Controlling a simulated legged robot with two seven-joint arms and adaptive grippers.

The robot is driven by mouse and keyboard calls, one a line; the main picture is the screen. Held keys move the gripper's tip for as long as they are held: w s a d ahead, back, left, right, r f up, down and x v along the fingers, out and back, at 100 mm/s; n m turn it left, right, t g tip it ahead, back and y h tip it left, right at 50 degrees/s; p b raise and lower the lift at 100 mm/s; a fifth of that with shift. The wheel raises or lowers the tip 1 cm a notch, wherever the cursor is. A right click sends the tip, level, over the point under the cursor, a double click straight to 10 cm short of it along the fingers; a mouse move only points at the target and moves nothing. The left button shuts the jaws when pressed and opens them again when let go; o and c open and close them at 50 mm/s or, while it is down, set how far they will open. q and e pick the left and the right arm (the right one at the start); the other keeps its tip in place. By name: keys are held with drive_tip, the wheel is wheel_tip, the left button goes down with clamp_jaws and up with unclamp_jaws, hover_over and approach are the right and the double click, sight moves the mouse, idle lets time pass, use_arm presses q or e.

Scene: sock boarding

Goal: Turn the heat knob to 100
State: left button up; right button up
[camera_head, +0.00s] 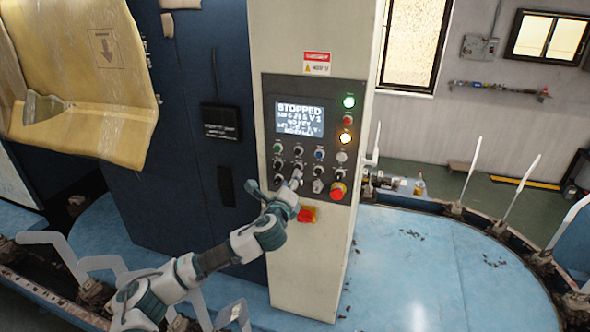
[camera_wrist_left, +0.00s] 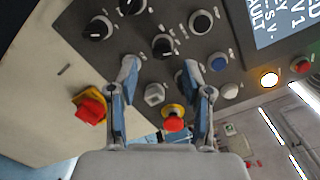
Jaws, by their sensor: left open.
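The control panel (camera_head: 312,140) on the cream cabinet carries several black knobs and coloured buttons; its labels are too small to tell which knob is the heat knob. My left gripper (camera_head: 291,188) is at the lower part of the panel, in front of the knob rows. In the left wrist view, its two fingers (camera_wrist_left: 158,68) are open with nothing between them. A black knob with a white mark (camera_wrist_left: 163,46) shows just beyond the fingertips. Another black knob (camera_wrist_left: 97,28) is to its left. I cannot tell whether the fingers touch the panel. My right gripper is not in view.
The panel screen (camera_head: 299,115) reads "STOPPED". A red emergency button (camera_head: 338,191) and a silver selector (camera_wrist_left: 154,94) sit close to the gripper. A red and yellow switch (camera_head: 307,214) is below the panel. A blue table (camera_head: 430,260) with upright white boards surrounds the cabinet.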

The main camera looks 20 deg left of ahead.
use_arm(q)
drive_tip(key=w+p, duration=0.1)
drive_tip(key=w, duration=0.3)
drive_tip(key=shift+w, duration=0.35)
drive_tip(key=shift+c, duration=0.3)
clamp_jaws()
